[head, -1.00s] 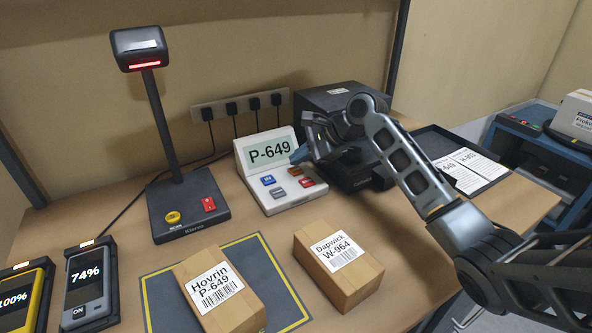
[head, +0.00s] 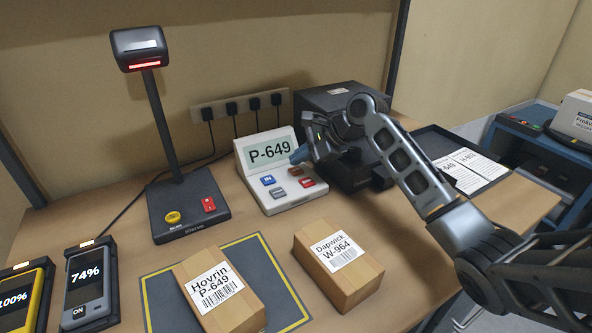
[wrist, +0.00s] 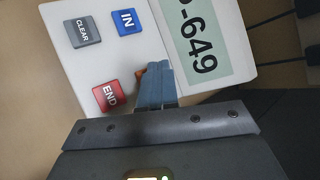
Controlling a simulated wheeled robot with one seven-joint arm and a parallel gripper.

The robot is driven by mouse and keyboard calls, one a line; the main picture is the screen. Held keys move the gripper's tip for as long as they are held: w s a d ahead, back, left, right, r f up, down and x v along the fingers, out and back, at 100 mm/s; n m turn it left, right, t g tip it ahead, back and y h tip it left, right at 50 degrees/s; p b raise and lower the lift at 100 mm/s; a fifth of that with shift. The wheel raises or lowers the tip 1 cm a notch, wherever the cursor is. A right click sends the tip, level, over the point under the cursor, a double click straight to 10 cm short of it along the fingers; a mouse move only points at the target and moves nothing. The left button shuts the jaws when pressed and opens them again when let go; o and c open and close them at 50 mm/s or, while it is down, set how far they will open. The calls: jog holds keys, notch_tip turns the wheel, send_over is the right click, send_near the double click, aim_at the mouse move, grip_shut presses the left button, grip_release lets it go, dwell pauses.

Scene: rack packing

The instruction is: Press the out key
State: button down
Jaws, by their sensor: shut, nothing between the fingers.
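The white key terminal (head: 284,202) stands at the back middle of the table, its screen (head: 269,150) reading P-649. In the head view it shows a blue IN key (head: 268,180), a grey key (head: 278,194), a red END key (head: 307,182) and a mostly covered orange-brown key (head: 295,171). My gripper (head: 297,157) is shut and empty, its blue fingertips at that orange-brown key. In the wrist view the fingers (wrist: 156,84) cover nearly all of this key (wrist: 140,72), so its label is hidden. I cannot tell whether they touch it.
A black printer (head: 335,100) stands behind my gripper. A scanner stand (head: 187,205) is left of the terminal. Boxes marked P-649 (head: 240,315) and W-964 (head: 352,275) lie in front. A dark tray with labels (head: 430,142) is at right.

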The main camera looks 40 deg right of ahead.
aim_at(300, 171)
jog(key=shift+f+p, duration=0.15)
jog(key=shift+p, duration=0.15)
jog(key=shift+f, duration=0.25)
jog(key=shift+f, duration=0.4)
dwell(0.6)
jog(key=shift+r+p, duration=0.1)
jog(key=shift+p, duration=0.25)
jog(key=shift+r+p, duration=0.75)
jog(key=shift+p, duration=0.35)
notch_tip(300, 171, up, 3)
jog(key=p, duration=0.3)
jog(key=shift+f, duration=0.2)
jog(key=shift+r, duration=1.15)
